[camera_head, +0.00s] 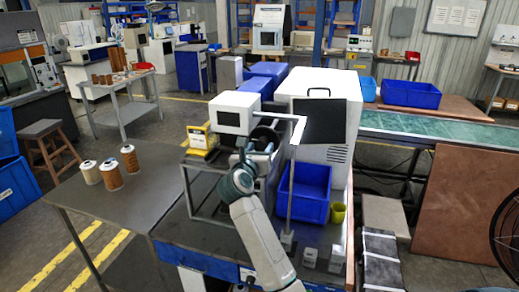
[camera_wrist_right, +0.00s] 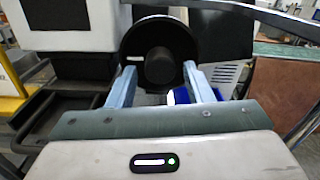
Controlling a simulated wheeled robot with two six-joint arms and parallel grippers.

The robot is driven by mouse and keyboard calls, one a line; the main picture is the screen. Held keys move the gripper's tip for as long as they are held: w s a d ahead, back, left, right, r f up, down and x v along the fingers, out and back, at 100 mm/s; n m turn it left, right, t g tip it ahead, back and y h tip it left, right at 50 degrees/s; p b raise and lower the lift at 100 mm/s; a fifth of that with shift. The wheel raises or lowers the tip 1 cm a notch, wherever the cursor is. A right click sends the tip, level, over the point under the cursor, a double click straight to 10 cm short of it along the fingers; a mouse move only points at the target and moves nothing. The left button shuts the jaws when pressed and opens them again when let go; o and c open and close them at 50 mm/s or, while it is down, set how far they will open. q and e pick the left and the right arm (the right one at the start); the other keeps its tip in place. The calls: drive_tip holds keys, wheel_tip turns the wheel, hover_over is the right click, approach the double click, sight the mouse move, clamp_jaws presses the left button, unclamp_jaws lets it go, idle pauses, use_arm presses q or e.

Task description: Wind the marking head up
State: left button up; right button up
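A white box with a dark front panel (camera_head: 234,113), which looks like the marking head, stands raised above the bench. Its lower part also shows at the top left of the right wrist view (camera_wrist_right: 88,28). A black round handwheel (camera_wrist_right: 137,45) with a thick central hub (camera_wrist_right: 160,66) is straight ahead in the right wrist view. My right gripper (camera_wrist_right: 160,78) is open, its two pale fingers apart at the wheel's lower left and right. I cannot tell whether they touch it. In the head view my right gripper (camera_head: 256,147) partly hides the wheel. My left gripper is not in view.
A large white cabinet (camera_head: 315,85) and a blue bin (camera_head: 306,193) stand right of my arm. A thin upright post (camera_head: 291,190) is close beside it. A yellow box (camera_head: 201,138) sits behind.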

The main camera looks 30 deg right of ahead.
drive_tip(key=c, duration=0.8)
drive_tip(key=shift+o, duration=0.2)
